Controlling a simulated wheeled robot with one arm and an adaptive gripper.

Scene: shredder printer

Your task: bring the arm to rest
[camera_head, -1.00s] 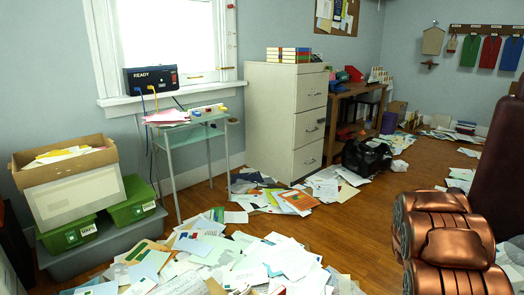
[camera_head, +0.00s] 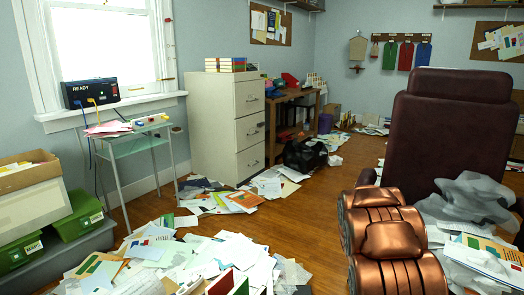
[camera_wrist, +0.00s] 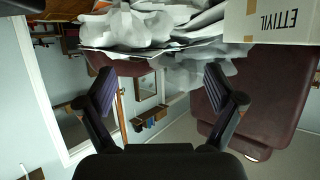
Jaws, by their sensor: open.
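My gripper (camera_wrist: 162,88) shows in the wrist view with its two dark fingers spread wide apart and nothing between them. The wrist view looks upside down, with the room inverted behind the fingers. In the head view, copper-coloured rounded segments of my own arm (camera_head: 390,240) stand at the lower right. The gripper itself cannot be made out in the head view.
A maroon chair (camera_head: 450,125) with grey crumpled material beside it stands at right. Papers (camera_head: 200,262) litter the floor. A cabinet (camera_head: 212,125), a glass side table (camera_head: 135,150) and a cardboard box (camera_head: 30,205) with green bins line the left. Some wooden floor (camera_head: 300,225) is bare.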

